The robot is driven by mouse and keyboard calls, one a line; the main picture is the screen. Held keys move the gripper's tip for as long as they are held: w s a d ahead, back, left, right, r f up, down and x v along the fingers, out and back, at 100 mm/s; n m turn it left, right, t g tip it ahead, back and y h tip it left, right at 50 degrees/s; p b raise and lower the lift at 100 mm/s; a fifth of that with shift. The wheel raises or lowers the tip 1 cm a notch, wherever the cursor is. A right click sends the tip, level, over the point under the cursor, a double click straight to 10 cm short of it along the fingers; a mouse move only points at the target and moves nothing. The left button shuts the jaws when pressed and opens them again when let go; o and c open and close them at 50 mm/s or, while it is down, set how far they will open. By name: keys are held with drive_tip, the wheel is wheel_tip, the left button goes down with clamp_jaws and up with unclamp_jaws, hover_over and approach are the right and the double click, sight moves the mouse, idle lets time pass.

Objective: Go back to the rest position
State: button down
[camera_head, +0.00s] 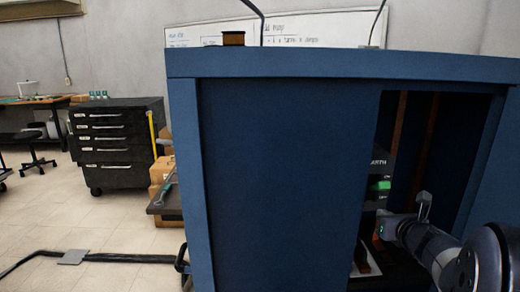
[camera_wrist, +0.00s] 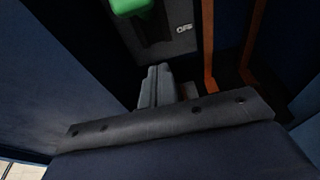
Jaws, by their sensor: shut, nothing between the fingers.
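My arm (camera_head: 440,254) comes in from the lower right of the head view and reaches to the opening of a blue cabinet (camera_head: 280,180). My gripper (camera_wrist: 155,85) shows in the wrist view with its grey fingers together and nothing between them. In the head view the gripper end is at the cabinet opening, below a green switch (camera_head: 380,185) on a dark panel (camera_head: 380,163). The green part (camera_wrist: 130,6) also shows at the top of the wrist view, beyond the fingertips, with an "OFF" label beside it. The gripper appears apart from it.
Orange-brown vertical strips (camera_head: 428,135) stand inside the cabinet. The cabinet's side edges bound the opening closely around my arm. A black drawer chest (camera_head: 115,145) and cardboard boxes (camera_head: 160,172) stand to the left. A black cable (camera_head: 125,257) lies on the floor at lower left.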

drive_tip(key=w+f+t+b, duration=0.1)
drive_tip(key=t+b, duration=0.1)
drive_tip(key=b, duration=0.3)
drive_tip(key=f+t+b, duration=0.2)
drive_tip(key=b, duration=0.2)
drive_tip(key=w+f+t+b, duration=0.1)
drive_tip(key=t+b, duration=0.1)
drive_tip(key=b, duration=0.3)
drive_tip(key=shift+w+f+b, duration=0.3)
drive_tip(key=shift+f+b, duration=0.05)
drive_tip(key=shift+f, duration=0.05)
drive_tip(key=shift+a+f, duration=0.1)
